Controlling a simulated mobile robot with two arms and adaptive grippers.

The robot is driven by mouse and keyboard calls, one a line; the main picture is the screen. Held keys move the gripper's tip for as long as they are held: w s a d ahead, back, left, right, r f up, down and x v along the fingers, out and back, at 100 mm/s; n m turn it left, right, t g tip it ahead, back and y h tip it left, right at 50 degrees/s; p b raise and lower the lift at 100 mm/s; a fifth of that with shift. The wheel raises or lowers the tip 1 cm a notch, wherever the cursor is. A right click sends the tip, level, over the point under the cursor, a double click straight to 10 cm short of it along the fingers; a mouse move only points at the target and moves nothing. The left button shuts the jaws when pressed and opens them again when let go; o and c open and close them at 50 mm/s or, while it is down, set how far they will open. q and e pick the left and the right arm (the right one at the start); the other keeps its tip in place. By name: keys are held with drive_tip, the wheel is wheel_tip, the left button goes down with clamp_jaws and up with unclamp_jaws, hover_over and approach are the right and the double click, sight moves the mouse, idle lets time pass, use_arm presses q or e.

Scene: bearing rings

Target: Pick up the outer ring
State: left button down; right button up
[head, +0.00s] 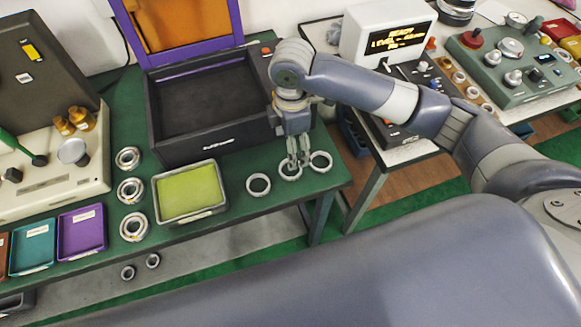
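Three plain silvery rings lie in a slanting row on the green table (235,220), right of the green-yellow tray: a left ring (258,194), a middle ring (290,178) and a right ring (321,170). Which one the task calls the outer ring is not marked. My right gripper (299,163) points down over the middle ring, with its fingertips at that ring's far right rim, close to the right ring. The fingers look close together. I cannot tell whether they grip the rim. My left gripper is not in view.
Several assembled bearings (131,190) stand left of the green-yellow tray (190,216). A black open-topped box (158,125) is behind it. Small teal (33,269) and purple (82,255) trays lie at the left. The table's right edge is near the right ring.

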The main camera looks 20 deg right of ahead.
wheel_tip(320, 180, down, 4)
drive_tip(key=shift+a+f, duration=0.1)
drive_tip(key=f, duration=0.1)
drive_tip(key=f+p, duration=0.1)
drive_tip(key=f, duration=0.2)
drive_tip(key=shift+s+a+f, duration=0.1)
drive_tip(key=shift+s+a, duration=0.05)
drive_tip(key=shift+a, duration=0.2)
drive_tip(key=shift+f, duration=0.45)
drive_tip(key=shift+c, duration=0.3)
drive_tip(key=c, duration=1.1)
